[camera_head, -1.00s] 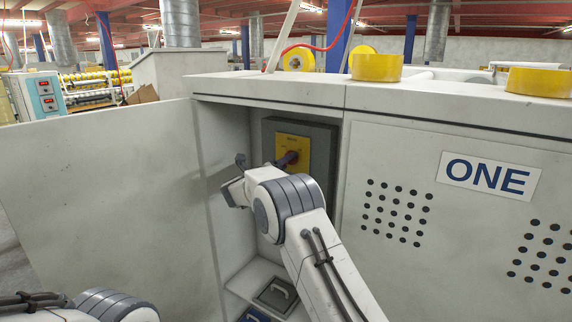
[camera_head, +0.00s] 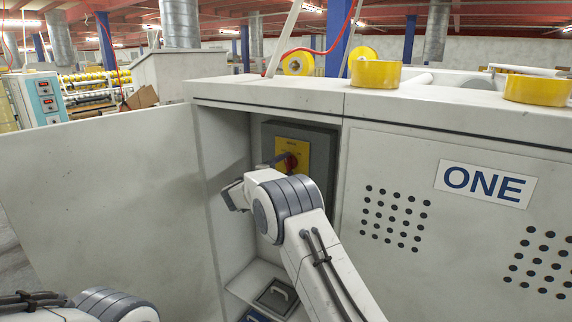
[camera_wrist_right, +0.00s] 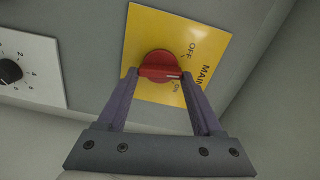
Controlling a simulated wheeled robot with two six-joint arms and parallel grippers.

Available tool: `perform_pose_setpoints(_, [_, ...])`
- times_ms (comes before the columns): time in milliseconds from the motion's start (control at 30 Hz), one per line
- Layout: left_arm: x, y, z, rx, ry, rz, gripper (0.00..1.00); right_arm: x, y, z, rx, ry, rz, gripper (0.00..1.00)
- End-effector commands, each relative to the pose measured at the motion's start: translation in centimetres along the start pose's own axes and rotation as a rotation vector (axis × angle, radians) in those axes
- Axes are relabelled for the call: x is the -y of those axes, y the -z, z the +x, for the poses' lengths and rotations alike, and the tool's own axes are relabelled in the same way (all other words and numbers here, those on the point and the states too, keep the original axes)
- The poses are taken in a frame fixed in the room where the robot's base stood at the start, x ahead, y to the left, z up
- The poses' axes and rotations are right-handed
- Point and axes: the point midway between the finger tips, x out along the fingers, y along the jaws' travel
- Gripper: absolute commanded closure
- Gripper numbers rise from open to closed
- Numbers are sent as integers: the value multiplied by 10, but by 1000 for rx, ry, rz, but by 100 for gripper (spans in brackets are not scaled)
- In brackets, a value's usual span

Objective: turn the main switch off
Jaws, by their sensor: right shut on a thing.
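The main switch is a red knob (camera_wrist_right: 158,61) on a yellow plate (camera_wrist_right: 145,28) lettered MAIN, OFF and ON. The knob's white mark points right in the right wrist view, between the two labels and closer to ON. The knob also shows in the head view (camera_head: 291,162), inside the open cabinet. My right gripper (camera_wrist_right: 159,73) is shut on the knob, one purple finger at each side. In the head view my right arm hides part of the plate and the cabinet interior. My left gripper is out of view; only part of my left arm shows at bottom left.
The open cabinet door (camera_head: 110,190) stands to the left. The panel marked ONE (camera_head: 485,183) is to the right. A black dial (camera_wrist_right: 9,71) on a white plate is left of the switch in the wrist view. Yellow tape rolls (camera_head: 376,74) lie on top.

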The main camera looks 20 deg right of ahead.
Motion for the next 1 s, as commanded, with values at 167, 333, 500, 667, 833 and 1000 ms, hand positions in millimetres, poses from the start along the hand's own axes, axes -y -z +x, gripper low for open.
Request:
perform_pose_setpoints(167, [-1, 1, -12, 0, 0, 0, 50, 3, -1, -1, 4, 0, -164, 88])
perform_pose_setpoints(333, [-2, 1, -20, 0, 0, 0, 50, 3, -1, -1, 4, 0, -304, 88])
perform_pose_setpoints(500, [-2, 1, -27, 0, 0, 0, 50, 3, -2, -1, 5, 0, -415, 88])
perform_pose_setpoints(667, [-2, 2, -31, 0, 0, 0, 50, 3, -2, -1, 5, 0, -487, 88])
perform_pose_setpoints(833, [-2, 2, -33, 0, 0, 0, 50, 3, -2, -1, 6, 1, -531, 88])
perform_pose_setpoints(1000, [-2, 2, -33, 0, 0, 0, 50, 2, -3, -1, 6, 1, -548, 88])
